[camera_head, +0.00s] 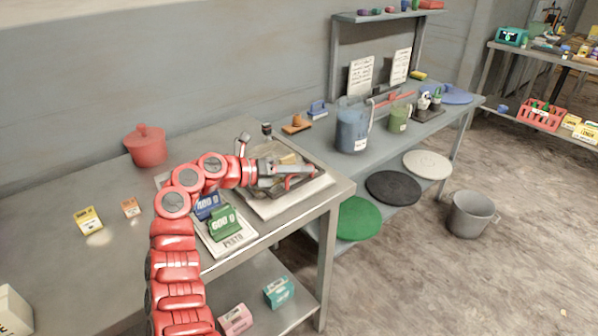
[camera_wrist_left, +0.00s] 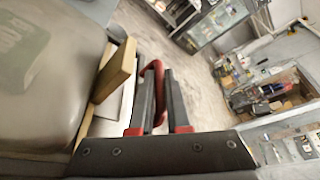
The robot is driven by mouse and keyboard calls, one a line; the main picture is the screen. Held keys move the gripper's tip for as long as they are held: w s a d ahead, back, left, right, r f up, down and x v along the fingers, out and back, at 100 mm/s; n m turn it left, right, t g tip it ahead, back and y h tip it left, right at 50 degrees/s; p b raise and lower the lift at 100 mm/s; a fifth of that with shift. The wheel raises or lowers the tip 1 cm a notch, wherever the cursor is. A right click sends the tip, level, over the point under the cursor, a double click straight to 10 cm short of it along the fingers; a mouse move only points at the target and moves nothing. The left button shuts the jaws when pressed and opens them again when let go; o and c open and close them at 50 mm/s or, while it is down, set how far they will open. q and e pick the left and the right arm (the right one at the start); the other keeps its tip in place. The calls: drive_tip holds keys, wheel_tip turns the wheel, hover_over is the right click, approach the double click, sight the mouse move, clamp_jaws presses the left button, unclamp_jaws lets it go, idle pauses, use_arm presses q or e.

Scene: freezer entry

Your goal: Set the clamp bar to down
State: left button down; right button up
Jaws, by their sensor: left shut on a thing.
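My left gripper (camera_head: 297,178) reaches in from the left over a dark-rimmed fixture (camera_head: 316,168) on a pale board on the steel table. In the left wrist view its two dark fingers (camera_wrist_left: 160,105) close around a red, hooked bar (camera_wrist_left: 157,67), which looks like the clamp bar. In the head view the arm and fingers hide most of the bar, so its angle is hard to tell. A tan block (camera_wrist_left: 115,70) stands beside the fingers in the wrist view. My right gripper is not in view.
Blue and green scale-like boxes (camera_head: 224,224) sit close to my arm. A red lidded pot (camera_head: 146,146) stands at the back left. Small yellow (camera_head: 88,220) and orange (camera_head: 131,207) boxes lie on the left, with bare tabletop around them. A grey bucket (camera_head: 470,214) stands on the floor.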

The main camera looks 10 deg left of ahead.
use_arm(q)
drive_tip(key=shift+f, duration=0.25)
drive_tip(key=c, duration=0.9)
unclamp_jaws()
drive_tip(key=b+v, duration=0.1)
drive_tip(key=v, duration=1.6)
drive_tip(key=shift+s+a+r+b, duration=0.15)
drive_tip(key=shift+b, duration=0.15)
